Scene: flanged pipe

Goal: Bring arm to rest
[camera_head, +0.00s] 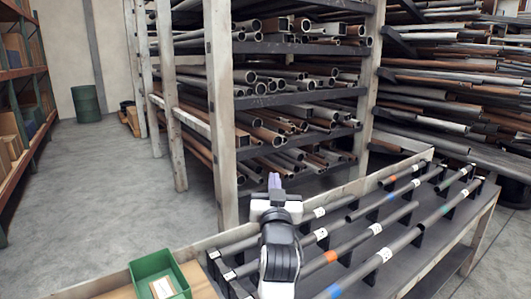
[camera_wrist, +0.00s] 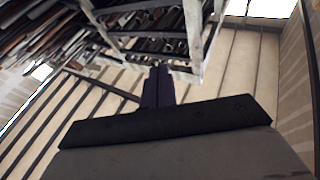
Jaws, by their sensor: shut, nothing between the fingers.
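My gripper (camera_head: 274,182) shows in the head view at the end of my white and black arm, in front of the pipe rack and above the table's left part. Its two purple-grey fingers are together with nothing between them. In the wrist view the fingers (camera_wrist: 158,88) also lie side by side, closed and empty. The gripper points up and away from the table and appears to touch nothing. The lower part of my arm hides some of the table's left side.
A table (camera_head: 437,250) holds several labelled pipes on black supports. A green bin (camera_head: 160,278) stands at its left end. A tall pipe rack (camera_head: 222,110) stands behind. Shelves (camera_head: 28,75) line the left wall. A green barrel (camera_head: 86,104) stands far back. The floor between is clear.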

